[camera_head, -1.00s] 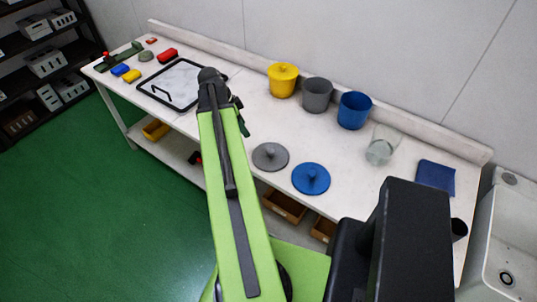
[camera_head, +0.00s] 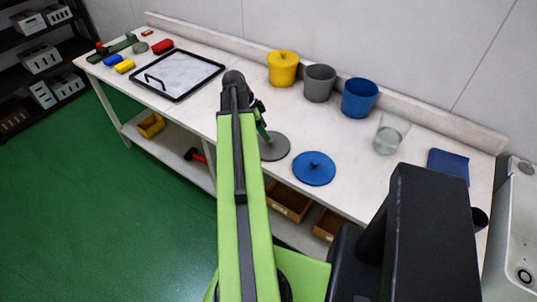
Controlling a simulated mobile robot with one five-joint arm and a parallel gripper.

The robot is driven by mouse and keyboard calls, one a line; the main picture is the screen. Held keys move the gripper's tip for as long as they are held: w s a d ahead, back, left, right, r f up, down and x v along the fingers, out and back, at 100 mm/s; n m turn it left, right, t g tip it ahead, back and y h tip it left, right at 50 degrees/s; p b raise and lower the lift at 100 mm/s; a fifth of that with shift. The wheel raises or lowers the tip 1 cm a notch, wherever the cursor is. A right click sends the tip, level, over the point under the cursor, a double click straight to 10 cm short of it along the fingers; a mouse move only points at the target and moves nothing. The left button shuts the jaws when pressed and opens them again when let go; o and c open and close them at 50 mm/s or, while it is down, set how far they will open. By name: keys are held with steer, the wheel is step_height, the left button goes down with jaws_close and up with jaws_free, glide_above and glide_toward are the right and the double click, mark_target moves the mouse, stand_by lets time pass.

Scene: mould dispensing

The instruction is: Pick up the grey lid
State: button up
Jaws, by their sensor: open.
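The grey lid (camera_head: 275,147) lies flat on the white table, and my arm hides its left part and its knob. My gripper (camera_head: 263,132) is at the end of my green arm, just above or beside the lid's far left edge. It is small and partly hidden by the arm; its jaws are open and I see nothing held. I cannot tell whether it touches the lid. The grey pot (camera_head: 320,84) stands uncovered behind, between the yellow and blue pots.
The blue lid (camera_head: 314,168) lies close to the right of the grey lid. A glass beaker (camera_head: 391,134) and a blue pad (camera_head: 448,166) are further right. A framed tray (camera_head: 210,68) is left.

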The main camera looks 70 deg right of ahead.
mark_target(270, 143)
steer(key=b+x, duration=0.5)
steer(key=shift+f, duration=0.25)
steer(key=shift+r, duration=0.15)
steer(key=shift+c, duration=0.3)
jaws_close()
